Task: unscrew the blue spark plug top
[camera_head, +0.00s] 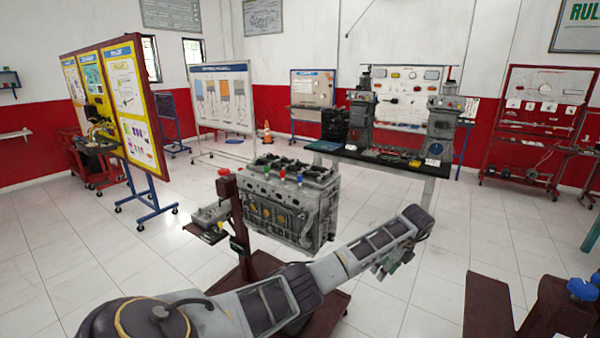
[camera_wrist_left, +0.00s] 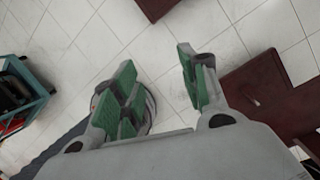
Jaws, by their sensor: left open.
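The engine block (camera_head: 285,205) stands on a dark red stand in the middle of the head view. Along its top edge are small coloured spark plug tops, with the blue one (camera_head: 299,178) to the right of a green one (camera_head: 282,173) and a red one (camera_head: 268,168). My left arm reaches across in front of the stand. My left gripper (camera_head: 388,263) is right of and lower in the picture than the engine, apart from it. In the left wrist view the green-padded fingers of the left gripper (camera_wrist_left: 160,88) are spread, with nothing between them. My right gripper is not in view.
The engine stand's red base (camera_head: 328,312) lies behind my left arm. A dark workbench (camera_head: 385,160) with machines stands behind the engine. Dark red furniture with a blue knob (camera_head: 582,289) is at lower right. Open tiled floor (camera_head: 440,240) lies right of the engine.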

